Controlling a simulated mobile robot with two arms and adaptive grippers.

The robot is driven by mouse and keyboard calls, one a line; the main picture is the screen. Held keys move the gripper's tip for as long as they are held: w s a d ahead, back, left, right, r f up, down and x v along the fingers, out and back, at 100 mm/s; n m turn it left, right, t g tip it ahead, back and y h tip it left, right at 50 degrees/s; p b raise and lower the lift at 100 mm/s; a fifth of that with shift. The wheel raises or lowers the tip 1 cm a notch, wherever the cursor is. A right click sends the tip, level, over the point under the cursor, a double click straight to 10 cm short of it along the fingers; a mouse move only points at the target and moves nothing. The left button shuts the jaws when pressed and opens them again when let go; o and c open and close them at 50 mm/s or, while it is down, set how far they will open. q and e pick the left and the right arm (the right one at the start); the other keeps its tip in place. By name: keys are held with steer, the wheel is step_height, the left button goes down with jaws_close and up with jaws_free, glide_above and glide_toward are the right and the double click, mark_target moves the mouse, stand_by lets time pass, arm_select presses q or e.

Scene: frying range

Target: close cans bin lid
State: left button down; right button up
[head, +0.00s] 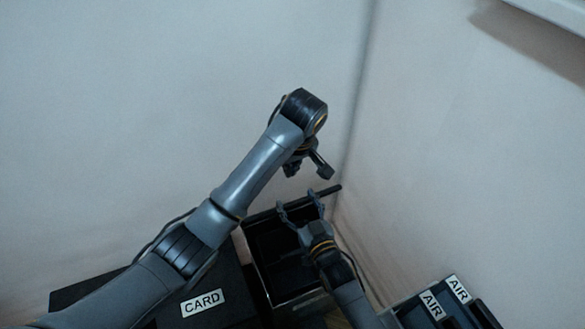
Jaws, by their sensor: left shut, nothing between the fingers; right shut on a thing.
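An open black bin (262,268) stands in the corner with its dark inside showing. No label shows on it, so I cannot read whether it is the cans bin. A thin dark bar (332,190), apparently the edge of its raised lid, runs across its far side. My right gripper (299,204) reaches over the bin from below and is shut on this lid edge. My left gripper (308,170) hangs just above and beyond the lid edge, shut and empty, apart from it. My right arm hides part of the bin's inside and right side.
A black bin labelled CARD (203,303) stands to the left with its top closed, partly under my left arm. Black units with AIR labels (432,304) are at the lower right. Pale walls meet in a corner close behind the open bin.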

arm_select(q)
glide_above(292, 202)
steer(key=w+a, duration=0.1)
steer(key=w, duration=0.1)
step_height(292, 202, down, 6)
arm_select(e)
steer(key=shift+s+f, duration=0.1)
steer(key=shift+f, duration=0.2)
arm_select(q)
steer(key=shift+s+d+f, duration=0.25)
steer(key=shift+s+f, duration=0.2)
steer(key=shift+s, duration=0.05)
steer(key=shift+s+d+f, duration=0.25)
steer(key=shift+s+f, duration=0.2)
steer(key=shift+s, duration=0.05)
steer(key=shift+s+d+f, duration=0.2)
steer(key=shift+s, duration=0.15)
